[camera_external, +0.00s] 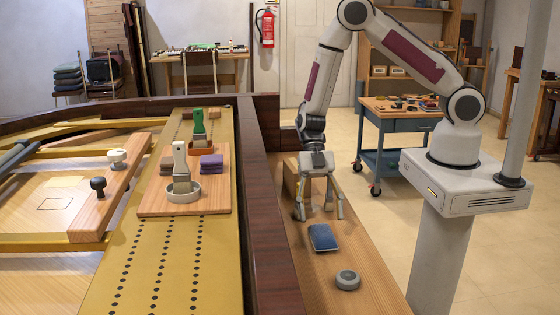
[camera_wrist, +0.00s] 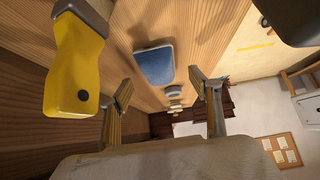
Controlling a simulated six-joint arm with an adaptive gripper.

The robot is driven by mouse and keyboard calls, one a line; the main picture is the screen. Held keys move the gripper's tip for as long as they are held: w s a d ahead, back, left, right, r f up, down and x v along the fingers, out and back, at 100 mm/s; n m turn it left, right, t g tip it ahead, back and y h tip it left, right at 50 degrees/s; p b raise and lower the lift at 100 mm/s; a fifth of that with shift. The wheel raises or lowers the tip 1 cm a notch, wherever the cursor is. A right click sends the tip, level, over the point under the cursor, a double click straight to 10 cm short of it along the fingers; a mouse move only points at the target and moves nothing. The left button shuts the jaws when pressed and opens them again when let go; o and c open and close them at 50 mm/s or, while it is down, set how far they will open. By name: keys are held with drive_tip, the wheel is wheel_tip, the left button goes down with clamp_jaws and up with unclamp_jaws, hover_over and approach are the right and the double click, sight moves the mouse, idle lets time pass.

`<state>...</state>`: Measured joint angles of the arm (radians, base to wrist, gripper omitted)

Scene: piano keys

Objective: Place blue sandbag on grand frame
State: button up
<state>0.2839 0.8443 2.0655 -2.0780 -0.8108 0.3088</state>
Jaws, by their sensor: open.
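The blue sandbag (camera_external: 323,238) lies flat on the wooden ledge beside the piano, and it also shows in the wrist view (camera_wrist: 154,66) beyond the fingertips. My gripper (camera_external: 320,212) is over the ledge, just behind the sandbag in the external view. Its two fingers are spread with nothing between them, also in the wrist view (camera_wrist: 161,88). The gold grand frame (camera_external: 98,284) is inside the piano at the left, across the dark rim from my gripper.
The dark piano rim (camera_external: 262,200) stands between ledge and frame. A grey round object (camera_external: 347,279) lies in front of the sandbag. A yellow-handled tool (camera_wrist: 76,62) is close to my gripper. A wooden board (camera_external: 150,203) with brushes and a purple block (camera_external: 211,164) sits on the frame.

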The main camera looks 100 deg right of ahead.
sight(322, 226)
drive_tip(key=shift+a+x, duration=0.2)
drive_tip(key=shift+x, duration=2.15)
drive_tip(key=shift+w+r, duration=0.15)
drive_tip(key=c, duration=1.6)
drive_tip(key=shift+r, duration=0.15)
drive_tip(key=shift+r, duration=4.9)
